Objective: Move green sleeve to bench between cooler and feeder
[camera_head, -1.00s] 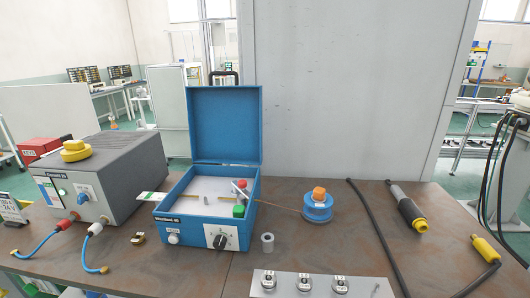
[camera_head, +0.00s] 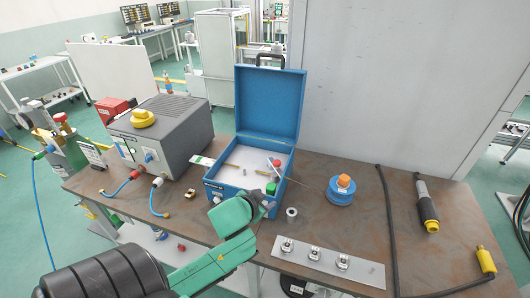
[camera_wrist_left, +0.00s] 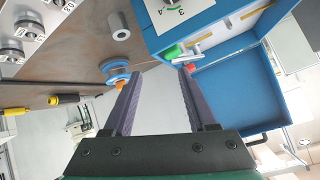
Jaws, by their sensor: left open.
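A small green part (camera_head: 271,188), apparently the green sleeve, is in the front right corner of the open blue box, apparently the feeder (camera_head: 211,199). It shows in the left wrist view too (camera_wrist_left: 173,52), beside a red part. The grey box, apparently the cooler (camera_head: 183,133), stands to the left on the brown bench (camera_head: 330,222). My left gripper (camera_head: 262,197) is at the blue box's front right corner, close to the green part. Its two fingers (camera_wrist_left: 157,76) are apart with nothing between them. My right gripper is not in view.
A white and green strip (camera_head: 202,160) lies between the two boxes. A grey metal sleeve (camera_head: 291,213), a blue spool with an orange top (camera_head: 341,189) and a plate of rollers (camera_head: 328,262) are right of the gripper.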

